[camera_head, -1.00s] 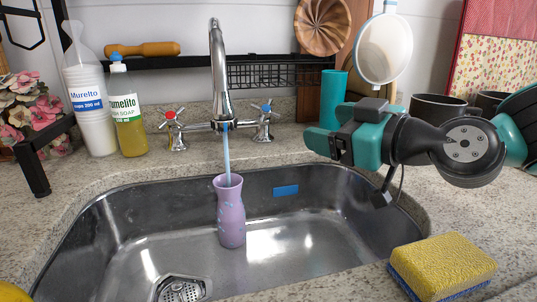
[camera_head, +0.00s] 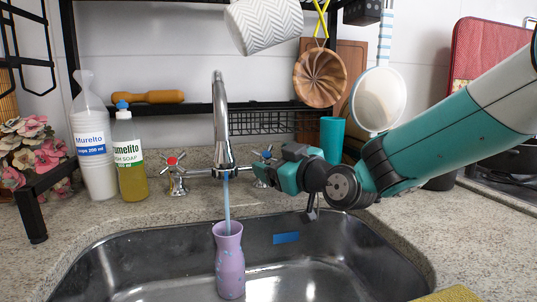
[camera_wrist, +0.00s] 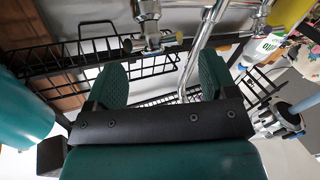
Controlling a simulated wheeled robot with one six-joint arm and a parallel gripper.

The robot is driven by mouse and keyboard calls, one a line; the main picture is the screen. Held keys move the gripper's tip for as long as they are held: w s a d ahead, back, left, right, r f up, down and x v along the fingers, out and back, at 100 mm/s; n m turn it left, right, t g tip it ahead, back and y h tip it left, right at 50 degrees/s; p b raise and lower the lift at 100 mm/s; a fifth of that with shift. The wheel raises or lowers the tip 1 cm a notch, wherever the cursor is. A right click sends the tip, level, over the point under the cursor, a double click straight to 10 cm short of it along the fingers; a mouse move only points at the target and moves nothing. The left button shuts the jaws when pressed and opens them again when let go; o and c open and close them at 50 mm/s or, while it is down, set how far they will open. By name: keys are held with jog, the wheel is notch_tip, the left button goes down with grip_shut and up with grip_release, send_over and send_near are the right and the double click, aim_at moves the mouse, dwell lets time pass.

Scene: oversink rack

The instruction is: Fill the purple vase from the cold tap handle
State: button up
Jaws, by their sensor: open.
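The purple vase (camera_head: 229,268) stands upright in the sink under the spout. A thin blue stream of water (camera_head: 227,205) falls from the tap (camera_head: 219,120) into its mouth; the water level inside cannot be seen. The cold tap handle (camera_head: 266,155), with a blue cap, is right of the spout and partly hidden by my gripper (camera_head: 268,172). In the wrist view, my gripper (camera_wrist: 160,78) has its two green fingers apart, with the metal handle (camera_wrist: 150,32) just beyond and between them. Contact cannot be told.
The hot tap handle (camera_head: 173,165), with a red cap, is left of the spout. A soap bottle (camera_head: 130,160) and a stack of cups (camera_head: 92,150) stand further left. A teal cup (camera_head: 332,138) is behind my arm. A yellow sponge (camera_head: 450,295) lies at the front right.

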aim_at(266, 157)
jog(key=shift+x, duration=1.3)
